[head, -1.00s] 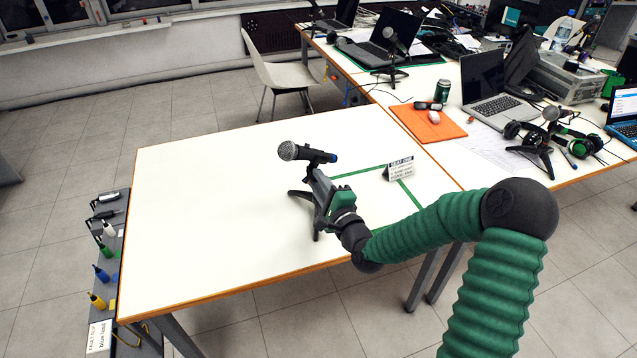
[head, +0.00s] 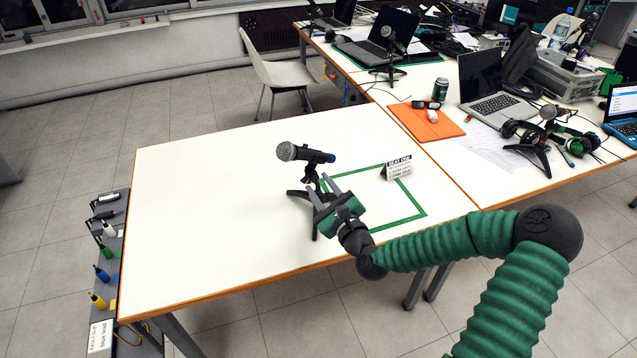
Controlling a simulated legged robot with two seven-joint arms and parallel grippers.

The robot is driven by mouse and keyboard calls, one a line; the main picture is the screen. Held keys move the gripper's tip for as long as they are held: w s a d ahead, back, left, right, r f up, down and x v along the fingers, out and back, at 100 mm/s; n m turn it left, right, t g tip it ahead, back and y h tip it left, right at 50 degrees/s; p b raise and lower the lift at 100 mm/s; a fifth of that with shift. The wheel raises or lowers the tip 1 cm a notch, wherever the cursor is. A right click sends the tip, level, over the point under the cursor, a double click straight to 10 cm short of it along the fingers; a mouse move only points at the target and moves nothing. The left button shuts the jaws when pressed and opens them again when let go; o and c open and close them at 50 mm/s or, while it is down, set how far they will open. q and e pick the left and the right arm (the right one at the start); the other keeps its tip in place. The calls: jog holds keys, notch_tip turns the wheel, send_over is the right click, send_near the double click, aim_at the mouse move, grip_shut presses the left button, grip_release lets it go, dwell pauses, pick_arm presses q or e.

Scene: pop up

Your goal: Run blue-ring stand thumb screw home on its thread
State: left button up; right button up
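A dark microphone (head: 290,152) with a silver mesh head lies nearly level in a clip on a small black tripod stand (head: 310,177). A blue ring (head: 331,158) shows at the right end of the microphone. The thumb screw is too small to tell apart from the stand. My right gripper (head: 317,184) is beside the stand, just below the microphone. Its two grey fingers are spread apart with nothing seen between them. They overlap part of the stand and its legs, so I cannot tell whether they touch it. My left gripper is not in view.
A green tape outline (head: 424,213) marks the white table (head: 210,210) right of the stand, with a small printed sign (head: 399,169) at its far edge. An orange mat (head: 425,119) and laptop (head: 492,90) are farther back. The table's left part is clear.

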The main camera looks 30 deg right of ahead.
jog(key=n, duration=0.3)
jog(key=shift+f+n, duration=0.1)
jog(key=shift+n, duration=0.2)
jog(key=shift+r+p, duration=0.3)
jog(key=shift+p, duration=0.25)
jog(key=shift+w, duration=0.1)
